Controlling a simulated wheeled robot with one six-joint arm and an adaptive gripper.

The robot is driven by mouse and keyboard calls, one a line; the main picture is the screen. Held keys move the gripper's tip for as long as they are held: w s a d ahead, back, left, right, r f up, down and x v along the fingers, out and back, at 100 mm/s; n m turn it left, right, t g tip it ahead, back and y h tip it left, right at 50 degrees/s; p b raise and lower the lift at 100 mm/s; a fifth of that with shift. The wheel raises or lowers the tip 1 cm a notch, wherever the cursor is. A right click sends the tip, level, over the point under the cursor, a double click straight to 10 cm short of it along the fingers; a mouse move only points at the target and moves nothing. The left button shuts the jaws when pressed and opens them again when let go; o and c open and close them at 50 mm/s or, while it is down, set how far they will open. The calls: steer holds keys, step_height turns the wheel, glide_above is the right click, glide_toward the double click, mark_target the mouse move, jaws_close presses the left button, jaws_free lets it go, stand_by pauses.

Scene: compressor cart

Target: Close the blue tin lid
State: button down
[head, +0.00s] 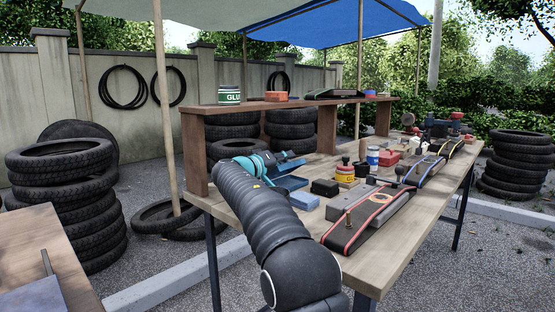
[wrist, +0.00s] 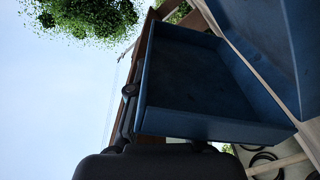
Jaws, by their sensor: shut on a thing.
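The blue tin (head: 291,184) stands on the workbench, just beyond the end of my arm in the head view. Its lid (head: 291,167) is raised at a slant above it, so the tin is open. My gripper (head: 283,157) is at the raised lid and shut on it; the fingertips are small and partly hidden. In the wrist view the lid (wrist: 195,75) shows its dark blue hollow inside and rim close up. A blue wall, seemingly the tin (wrist: 272,50), is at the right. A dark gripper part (wrist: 165,163) fills the bottom.
A light blue block (head: 304,201), a black box (head: 325,188) and a yellow-and-red tin (head: 346,175) stand to the right of the blue tin. A belt sander-like tool (head: 352,228) lies at the bench front. A raised wooden shelf (head: 270,106) runs behind.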

steer(key=c, duration=1.1)
jaws_free()
steer(key=shift+d+r, duration=0.1)
steer(key=shift+d, duration=0.15)
steer(key=shift+a, duration=0.4)
steer(key=v, duration=1.2)
